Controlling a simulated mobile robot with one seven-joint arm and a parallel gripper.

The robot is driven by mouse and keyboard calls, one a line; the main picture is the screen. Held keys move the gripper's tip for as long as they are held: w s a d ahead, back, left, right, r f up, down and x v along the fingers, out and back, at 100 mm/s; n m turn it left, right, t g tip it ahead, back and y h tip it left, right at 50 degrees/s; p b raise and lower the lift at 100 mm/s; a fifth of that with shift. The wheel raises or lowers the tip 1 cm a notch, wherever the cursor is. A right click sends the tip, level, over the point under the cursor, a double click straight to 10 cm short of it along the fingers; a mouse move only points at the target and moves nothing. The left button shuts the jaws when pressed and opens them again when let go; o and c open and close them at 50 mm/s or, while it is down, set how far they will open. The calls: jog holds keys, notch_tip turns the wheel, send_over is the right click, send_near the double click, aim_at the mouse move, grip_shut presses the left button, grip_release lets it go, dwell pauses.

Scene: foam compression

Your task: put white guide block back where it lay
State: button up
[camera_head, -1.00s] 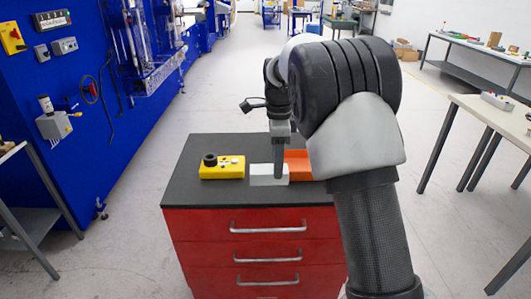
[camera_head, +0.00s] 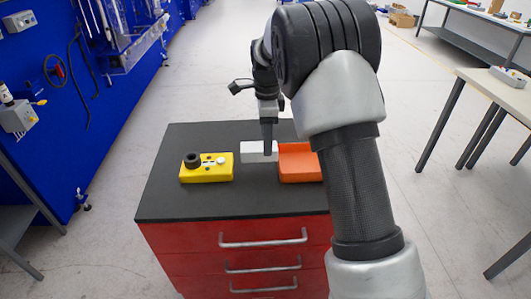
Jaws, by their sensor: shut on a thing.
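The white guide block (camera_head: 248,152) is near the middle of the dark top of the red drawer cabinet, between a yellow block and an orange block. My gripper (camera_head: 268,150) points down at the white block, and its fingers are shut on it. The finger hides part of the block's face. I cannot tell whether the block rests on the top or is held slightly above it.
The yellow block (camera_head: 207,170) with a black ring and small white parts lies to the left. The orange block (camera_head: 299,164) lies close to the right, partly behind my arm. The front of the cabinet top (camera_head: 230,203) is clear.

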notch_tip(320, 180, down, 5)
dwell(0.4)
jog(key=o, duration=0.8)
jog(key=shift+f, duration=0.15)
jog(key=o, duration=0.4)
